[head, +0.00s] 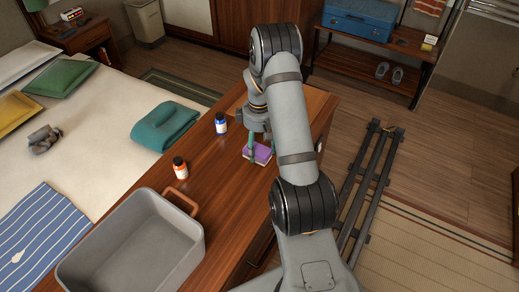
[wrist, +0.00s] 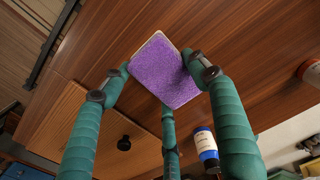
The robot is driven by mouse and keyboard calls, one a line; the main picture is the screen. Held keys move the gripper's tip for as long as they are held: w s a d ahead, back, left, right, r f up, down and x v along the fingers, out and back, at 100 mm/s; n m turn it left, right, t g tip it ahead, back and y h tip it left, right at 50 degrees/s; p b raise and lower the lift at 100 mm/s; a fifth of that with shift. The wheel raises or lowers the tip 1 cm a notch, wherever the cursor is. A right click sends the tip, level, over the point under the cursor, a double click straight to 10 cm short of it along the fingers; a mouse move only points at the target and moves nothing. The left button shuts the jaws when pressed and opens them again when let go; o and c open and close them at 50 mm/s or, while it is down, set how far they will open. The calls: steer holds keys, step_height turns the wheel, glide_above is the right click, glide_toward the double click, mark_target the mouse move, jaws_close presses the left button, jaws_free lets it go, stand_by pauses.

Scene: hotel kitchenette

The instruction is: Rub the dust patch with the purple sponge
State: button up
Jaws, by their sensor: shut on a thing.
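The purple sponge (head: 257,154) is at the wooden counter, below my gripper (head: 261,146). In the wrist view the sponge (wrist: 165,72) shows a purple face with a pale edge. My gripper's green fingers (wrist: 160,84) are closed around it, with fingertips against its sides. I cannot tell whether the sponge touches the counter or is slightly above it. I cannot make out the dust patch in either view; the arm and sponge hide part of the counter.
A blue bottle (head: 220,124) and an orange bottle (head: 180,168) stand left of the sponge. A grey bin (head: 133,247) sits at the counter's near end. A bed (head: 100,110) lies to the left. Bare counter (head: 222,190) shows between the bin and sponge.

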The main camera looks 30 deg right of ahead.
steer(key=shift+s+a+r+p, duration=0.15)
steer(key=shift+r+p, duration=0.15)
steer(key=shift+r, duration=0.25)
steer(key=shift+w+a+r+p, duration=0.1)
steer(key=shift+r+p, duration=0.15)
steer(key=shift+r, duration=0.3)
steer(key=shift+d+r+p, duration=0.1)
steer(key=shift+r+p, duration=0.45)
steer(key=shift+r, duration=0.15)
steer(key=shift+r+p, duration=0.8)
steer(key=shift+r, duration=0.3)
